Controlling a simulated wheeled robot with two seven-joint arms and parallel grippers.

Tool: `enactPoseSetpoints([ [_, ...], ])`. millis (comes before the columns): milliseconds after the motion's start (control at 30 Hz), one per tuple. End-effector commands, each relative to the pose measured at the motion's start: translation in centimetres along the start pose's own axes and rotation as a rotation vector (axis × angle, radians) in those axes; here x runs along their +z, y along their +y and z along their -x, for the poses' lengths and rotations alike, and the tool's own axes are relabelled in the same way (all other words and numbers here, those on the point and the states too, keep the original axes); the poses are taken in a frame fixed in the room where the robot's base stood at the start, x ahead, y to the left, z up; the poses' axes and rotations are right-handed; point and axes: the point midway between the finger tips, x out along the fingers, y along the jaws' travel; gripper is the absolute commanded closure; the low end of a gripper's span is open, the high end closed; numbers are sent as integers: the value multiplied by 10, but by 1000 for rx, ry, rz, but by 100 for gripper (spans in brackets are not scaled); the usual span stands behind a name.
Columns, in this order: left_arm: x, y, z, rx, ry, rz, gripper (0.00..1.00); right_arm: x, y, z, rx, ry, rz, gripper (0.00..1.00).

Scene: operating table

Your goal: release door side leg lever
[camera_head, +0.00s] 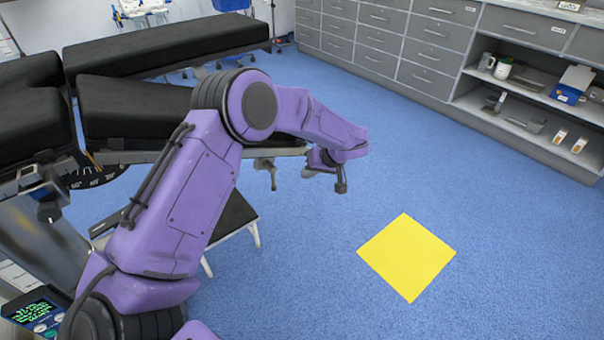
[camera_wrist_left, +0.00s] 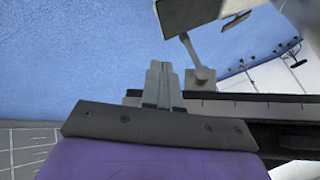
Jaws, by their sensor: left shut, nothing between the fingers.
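The operating table's black leg sections show in the head view: a far one (camera_head: 165,48) and a nearer one (camera_head: 125,112), partly hidden by my left arm. A small grey lever (camera_head: 268,172) hangs under the outer end of the nearer section. My left gripper (camera_head: 311,173) is just right of it in the head view, apart from it. In the left wrist view my left gripper (camera_wrist_left: 164,68) is shut and empty. A grey lever-like part with a round joint (camera_wrist_left: 199,72) stands right of its fingers, with a gap between them. My right gripper is not in view.
A yellow square (camera_head: 407,257) lies on the blue floor. A low step stool (camera_head: 235,222) stands below the table, partly behind my arm. Grey drawers (camera_head: 385,40) and open shelves (camera_head: 530,110) line the back right. The floor between is clear.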

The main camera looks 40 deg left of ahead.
Motion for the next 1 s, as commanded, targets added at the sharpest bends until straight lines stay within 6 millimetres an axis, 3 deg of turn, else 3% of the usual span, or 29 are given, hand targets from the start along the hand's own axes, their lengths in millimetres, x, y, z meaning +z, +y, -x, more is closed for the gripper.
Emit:
enactPoseSetpoints([
  [33,2,1,-15,-3,-2,1,100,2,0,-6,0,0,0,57],
  [333,2,1,-79,-3,0,3,100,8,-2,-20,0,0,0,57],
  [400,0,-14,-81,-2,1,4,100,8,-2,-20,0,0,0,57],
  [600,0,-33,-90,-1,0,3,100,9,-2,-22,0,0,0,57],
  [1000,0,-37,-90,-5,-2,1,100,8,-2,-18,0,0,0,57],
])
